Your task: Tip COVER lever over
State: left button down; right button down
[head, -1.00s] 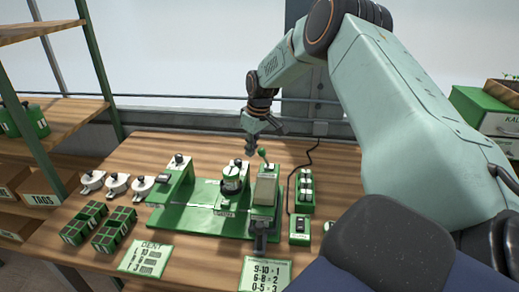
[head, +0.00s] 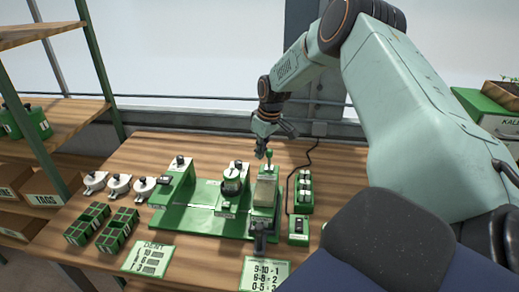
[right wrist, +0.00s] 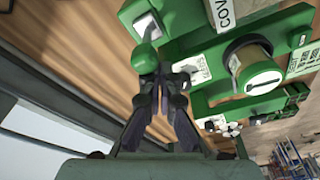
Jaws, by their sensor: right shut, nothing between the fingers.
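The COVER lever (head: 269,155) has a green knob and stands close to upright at the back of the right-hand station on the green seeder (head: 195,221). In the right wrist view its green knob (right wrist: 145,57) is just ahead of my fingertips, near a plate lettered "COV" (right wrist: 222,14). My right gripper (head: 260,153) is shut and empty, at the left side of the knob. It also shows in the right wrist view (right wrist: 163,75). The fingertips look against or very near the knob; contact is unclear. My left gripper is out of view.
Green blocks (head: 88,222) and printed cards (head: 147,258) are at the front left.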

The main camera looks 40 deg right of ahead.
jog(key=shift+s+d, duration=0.1)
dwell(0.3)
jog(key=shift+s+d+p, duration=0.5)
jog(key=shift+s+p, duration=0.1)
jog(key=shift+p, duration=0.1)
notch_tip(320, 180, up, 6)
jog(key=w+p, duration=0.1)
jog(key=p, duration=0.4)
jog(key=shift+a, duration=0.4)
dwell(0.4)
jog(key=shift+s+f, duration=0.1)
